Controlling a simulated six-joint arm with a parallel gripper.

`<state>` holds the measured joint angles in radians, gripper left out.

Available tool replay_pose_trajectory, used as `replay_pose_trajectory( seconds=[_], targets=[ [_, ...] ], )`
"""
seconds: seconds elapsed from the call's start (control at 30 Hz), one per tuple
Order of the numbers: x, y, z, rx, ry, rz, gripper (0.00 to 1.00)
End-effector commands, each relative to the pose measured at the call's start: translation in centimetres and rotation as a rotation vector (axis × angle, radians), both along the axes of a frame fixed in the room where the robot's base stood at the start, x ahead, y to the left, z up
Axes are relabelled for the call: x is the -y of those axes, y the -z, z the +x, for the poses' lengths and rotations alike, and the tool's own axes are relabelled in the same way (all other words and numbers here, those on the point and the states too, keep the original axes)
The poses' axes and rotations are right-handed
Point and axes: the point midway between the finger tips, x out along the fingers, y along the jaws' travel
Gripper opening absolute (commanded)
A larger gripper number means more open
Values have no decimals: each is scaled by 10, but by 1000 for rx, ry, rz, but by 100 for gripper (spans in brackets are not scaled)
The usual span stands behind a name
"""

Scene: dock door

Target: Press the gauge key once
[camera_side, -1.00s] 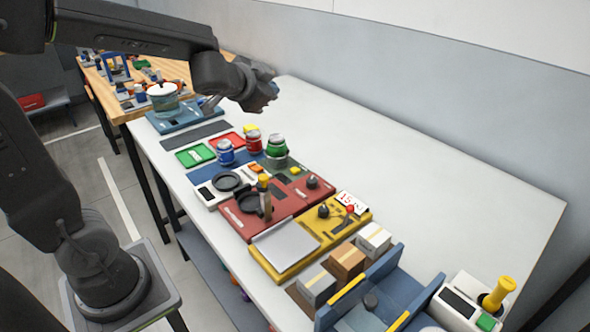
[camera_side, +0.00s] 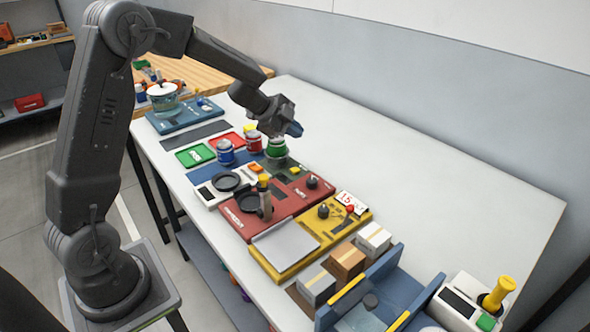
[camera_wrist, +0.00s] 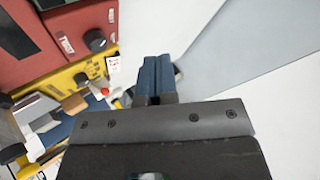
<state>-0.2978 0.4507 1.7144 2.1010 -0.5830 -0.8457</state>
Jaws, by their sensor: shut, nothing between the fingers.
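No key can be read as the gauge key in these views. A white unit (camera_side: 207,196) with a dark display and a round black dish has an orange key (camera_side: 255,168) near it. A second white unit (camera_side: 440,309) at the lower right has a dark display, a green key (camera_side: 486,322) and a yellow handle. A small yellow-green block (camera_side: 295,170) sits behind the red unit. My gripper (camera_side: 294,129) is shut and empty, above the table behind the green jar. Its blue fingertips are together in the wrist view (camera_wrist: 156,64).
The red unit (camera_side: 285,207) and yellow unit (camera_side: 262,268) with knobs stand mid-table. Blue, red and green jars (camera_side: 276,147) stand close to my gripper. Several boxes (camera_side: 346,260) and a blue tray (camera_side: 398,279) are towards the lower right. The back of the table (camera_side: 420,160) is clear.

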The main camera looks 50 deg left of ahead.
Motion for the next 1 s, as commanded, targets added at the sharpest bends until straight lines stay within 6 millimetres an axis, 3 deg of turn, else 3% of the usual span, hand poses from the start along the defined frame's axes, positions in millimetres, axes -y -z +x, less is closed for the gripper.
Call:
replay_pose_trajectory(
  seconds=[0.33, 0.8, 1.0],
  targets=[
    [0, 8, 0, -1, -1, -1, 0],
    [0, 68, 0, 1, -1, 0, 0],
    [0, 84, 0, 1, -2, 0, 0]
  ],
)
